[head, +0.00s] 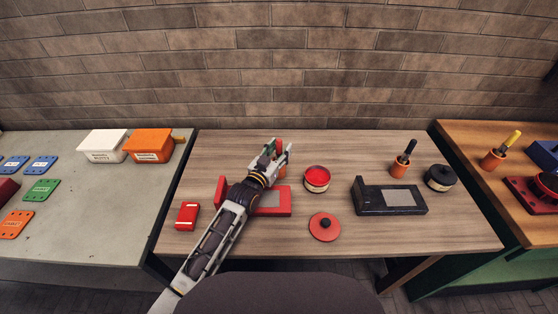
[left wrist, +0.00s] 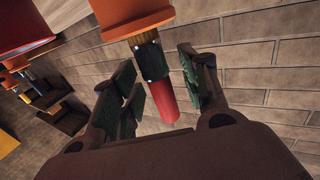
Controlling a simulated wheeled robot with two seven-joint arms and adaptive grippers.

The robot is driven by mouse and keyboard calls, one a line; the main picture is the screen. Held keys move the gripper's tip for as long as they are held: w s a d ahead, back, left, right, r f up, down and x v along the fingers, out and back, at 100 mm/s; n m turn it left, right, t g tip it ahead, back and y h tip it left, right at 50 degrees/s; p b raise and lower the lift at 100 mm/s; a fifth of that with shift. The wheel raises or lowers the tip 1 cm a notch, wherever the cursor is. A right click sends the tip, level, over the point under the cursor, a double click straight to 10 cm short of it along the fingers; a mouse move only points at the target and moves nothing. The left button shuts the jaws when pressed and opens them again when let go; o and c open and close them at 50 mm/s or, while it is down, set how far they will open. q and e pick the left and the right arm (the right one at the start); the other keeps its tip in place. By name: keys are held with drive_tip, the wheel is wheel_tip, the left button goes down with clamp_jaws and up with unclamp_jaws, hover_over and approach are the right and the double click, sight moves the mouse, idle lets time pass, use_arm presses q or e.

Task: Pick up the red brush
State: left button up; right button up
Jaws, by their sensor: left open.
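The red brush (left wrist: 163,97) stands in an orange cup (left wrist: 132,14), with its dark collar and red handle showing in the left wrist view. In the head view the brush (head: 279,145) is mostly hidden behind my left gripper (head: 276,151) at the back of the wooden table. My left gripper (left wrist: 165,92) is open, with its fingers on either side of the brush handle. I see a gap on the right side of the handle; contact on the left side is unclear. My right gripper is not in view.
On the wooden table (head: 345,145) are a red device (head: 278,204), a red tin (head: 317,178), a round red lid (head: 324,227), a black device (head: 390,197) and a second orange cup (head: 399,169) with a black-handled brush (head: 407,150). A brick wall stands behind.

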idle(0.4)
use_arm(q)
clamp_jaws()
drive_tip(key=shift+r, duration=0.1)
drive_tip(key=shift+r, duration=4.95)
